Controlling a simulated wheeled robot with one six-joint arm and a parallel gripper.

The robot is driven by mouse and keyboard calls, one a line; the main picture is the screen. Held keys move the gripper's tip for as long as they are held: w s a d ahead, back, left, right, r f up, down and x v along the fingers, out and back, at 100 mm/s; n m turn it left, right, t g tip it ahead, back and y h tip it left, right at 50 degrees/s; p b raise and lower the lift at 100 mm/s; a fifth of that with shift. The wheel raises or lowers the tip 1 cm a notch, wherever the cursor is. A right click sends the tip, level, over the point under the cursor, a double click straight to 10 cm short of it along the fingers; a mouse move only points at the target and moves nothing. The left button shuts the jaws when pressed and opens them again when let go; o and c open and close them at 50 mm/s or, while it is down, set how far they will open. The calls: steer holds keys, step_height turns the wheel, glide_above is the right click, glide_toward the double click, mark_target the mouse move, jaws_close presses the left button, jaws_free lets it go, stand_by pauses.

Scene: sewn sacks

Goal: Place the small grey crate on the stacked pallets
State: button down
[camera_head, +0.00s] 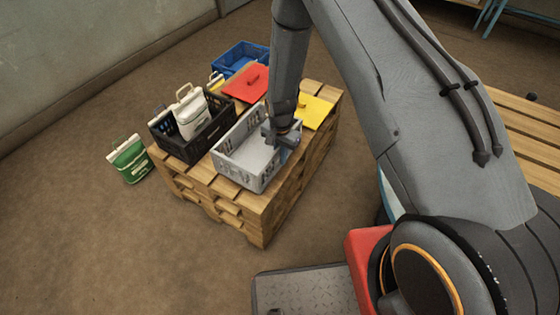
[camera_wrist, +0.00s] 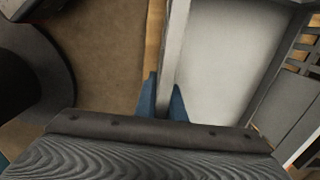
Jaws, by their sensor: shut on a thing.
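The small grey crate (camera_head: 238,170) is on the stacked pallets (camera_head: 246,210), near their front right corner, and looks upright and empty. I cannot tell whether its base rests fully on the boards. My gripper (camera_head: 284,138) is at the crate's right wall and shut on it. In the wrist view, the blue fingertips (camera_wrist: 163,100) sit on either side of the grey crate's wall (camera_wrist: 174,50), with the pale crate floor to the right. My arm hides part of the crate's far side.
A black crate (camera_head: 165,145) holding a white container (camera_head: 191,112) stands left of the grey crate. Behind are a red item (camera_head: 246,82), a yellow item (camera_head: 315,112) and a blue crate (camera_head: 238,56). A green-and-white sack (camera_head: 130,160) stands on the floor at left. A wooden surface (camera_head: 520,118) lies right.

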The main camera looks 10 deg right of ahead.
steer(key=shift+f, duration=1.55)
steer(key=shift+f, duration=0.15)
steer(key=c, duration=1.8)
jaws_free()
steer(key=shift+c, duration=0.2)
